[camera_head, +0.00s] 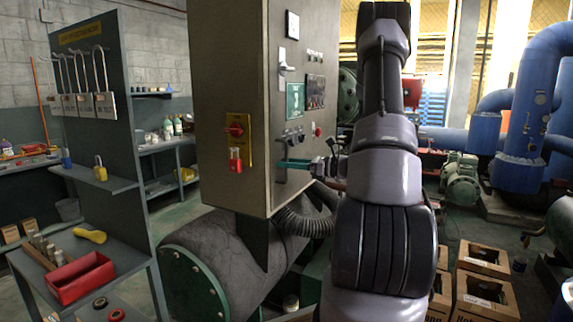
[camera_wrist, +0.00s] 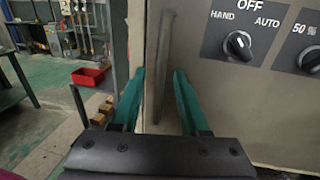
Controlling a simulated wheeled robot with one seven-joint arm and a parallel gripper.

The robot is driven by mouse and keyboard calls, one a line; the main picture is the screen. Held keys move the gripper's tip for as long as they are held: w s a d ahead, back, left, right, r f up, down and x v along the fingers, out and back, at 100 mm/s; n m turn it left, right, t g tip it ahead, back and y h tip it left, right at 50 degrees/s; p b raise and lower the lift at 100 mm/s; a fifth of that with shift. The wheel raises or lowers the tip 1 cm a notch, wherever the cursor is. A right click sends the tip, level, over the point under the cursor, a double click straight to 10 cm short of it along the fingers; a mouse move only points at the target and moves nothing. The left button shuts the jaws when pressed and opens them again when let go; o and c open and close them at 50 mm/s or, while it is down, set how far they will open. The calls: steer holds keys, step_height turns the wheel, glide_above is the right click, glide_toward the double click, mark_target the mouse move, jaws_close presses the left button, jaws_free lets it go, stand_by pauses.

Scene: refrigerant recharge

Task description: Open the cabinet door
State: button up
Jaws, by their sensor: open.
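The grey cabinet (camera_head: 222,75) stands at the centre of the head view, its front face (camera_head: 305,25) turned to the right. The door on that face looks closed. My gripper (camera_head: 282,164) is at the lower left edge of the front face. In the wrist view my gripper (camera_wrist: 160,78) is open, its teal fingers on either side of a vertical grey bar (camera_wrist: 162,60) near the cabinet's edge. I cannot tell whether the fingers touch the bar. A silver latch (camera_head: 284,66) sits higher on the face.
Selector knobs (camera_wrist: 239,45) are right of my fingers. A red switch with a padlock (camera_head: 235,130) is on the cabinet's side. A grey tool stand (camera_head: 105,140) with a red bin (camera_head: 77,277) is left. Cardboard boxes (camera_head: 485,297) lie on the floor at right.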

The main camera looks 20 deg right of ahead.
steer(key=shift+w+a, duration=0.15)
steer(key=shift+a, duration=0.05)
jaws_close()
stand_by(1.4)
